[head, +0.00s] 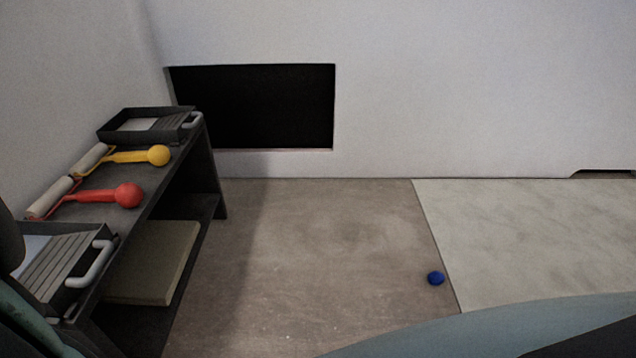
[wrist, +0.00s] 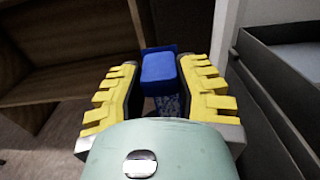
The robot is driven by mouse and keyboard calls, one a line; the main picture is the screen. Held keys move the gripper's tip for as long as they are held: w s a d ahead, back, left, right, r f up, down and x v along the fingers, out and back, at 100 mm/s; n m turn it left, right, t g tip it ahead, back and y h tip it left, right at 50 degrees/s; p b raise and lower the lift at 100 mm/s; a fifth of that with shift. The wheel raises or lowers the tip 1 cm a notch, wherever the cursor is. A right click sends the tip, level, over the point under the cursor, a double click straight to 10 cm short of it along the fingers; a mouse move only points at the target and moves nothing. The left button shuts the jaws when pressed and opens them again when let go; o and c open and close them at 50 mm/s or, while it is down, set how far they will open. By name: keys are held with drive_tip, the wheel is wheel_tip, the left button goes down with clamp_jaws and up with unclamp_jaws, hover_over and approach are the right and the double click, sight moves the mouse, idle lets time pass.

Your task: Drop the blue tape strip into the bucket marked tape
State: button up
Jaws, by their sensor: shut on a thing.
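My gripper (wrist: 158,78) shows in the wrist view, its two yellow ridged fingers shut on a blue piece (wrist: 160,68), which I take as the blue tape strip. The piece has a blocky blue top standing between the fingers, and a speckled blue-white part shows below it. My gripper is not visible in the head view. No bucket marked tape is visible in either view.
In the head view a dark shelf unit (head: 213,165) at left holds paint trays (head: 150,124) and rollers with yellow (head: 158,155) and red (head: 128,195) knobs. A dark opening (head: 250,106) is in the wall.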

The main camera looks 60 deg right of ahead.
wheel_tip(320, 180, down, 10)
drive_tip(key=b, duration=0.6)
drive_tip(key=o, duration=1.7)
drive_tip(key=b+v, duration=0.2)
drive_tip(key=v, duration=0.5)
drive_tip(key=shift+s+d, duration=0.2)
drive_tip(key=shift+r, duration=0.1)
